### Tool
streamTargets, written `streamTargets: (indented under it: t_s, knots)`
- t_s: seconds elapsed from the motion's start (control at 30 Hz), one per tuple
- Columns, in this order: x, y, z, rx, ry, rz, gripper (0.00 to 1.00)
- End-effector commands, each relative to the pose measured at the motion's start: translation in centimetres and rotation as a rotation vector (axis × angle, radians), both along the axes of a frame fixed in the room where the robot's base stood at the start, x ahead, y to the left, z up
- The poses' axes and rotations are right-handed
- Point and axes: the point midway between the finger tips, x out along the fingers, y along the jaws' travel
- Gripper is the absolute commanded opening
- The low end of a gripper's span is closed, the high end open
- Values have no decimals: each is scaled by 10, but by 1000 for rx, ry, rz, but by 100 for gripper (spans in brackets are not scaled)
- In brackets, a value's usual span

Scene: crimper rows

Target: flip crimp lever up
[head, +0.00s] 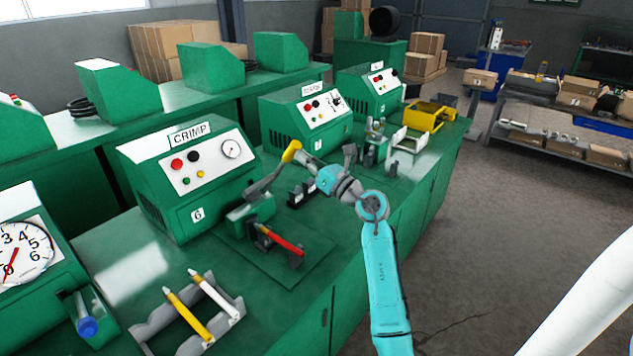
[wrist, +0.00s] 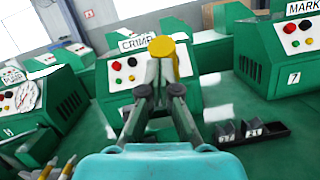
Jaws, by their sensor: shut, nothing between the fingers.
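The crimp machine (head: 187,168) is a green box with a CRIMP sign and the number 6; it also shows in the wrist view (wrist: 120,75). Its grey lever (head: 266,184) slants up and to the right from the front of the machine, ending in a yellow knob (head: 291,151). My gripper (head: 305,159) is at the knob end of the lever. In the wrist view the yellow knob (wrist: 167,47) appears right at the tips of my closed fingers (wrist: 164,78); whether they touch is unclear.
A rack with yellow and white pens (head: 190,318) stands at the front left, near a gauge machine (head: 22,250). A small black tray (head: 301,194) lies right of the lever. More green machines, including one numbered 7 (wrist: 285,62), line the bench.

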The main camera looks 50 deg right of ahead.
Motion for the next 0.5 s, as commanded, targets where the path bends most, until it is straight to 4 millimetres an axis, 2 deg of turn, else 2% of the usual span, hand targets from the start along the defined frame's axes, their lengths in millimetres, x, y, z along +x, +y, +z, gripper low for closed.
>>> streamTargets:
  t_s: [0.03, 0.2, 0.5]
  knots:
    - [8, 1, 9, -2, -4, 3, 0]
    - [28, 2, 24, 0, -2, 2, 0]
    - [48, 3, 38, -1, -5, 1, 0]
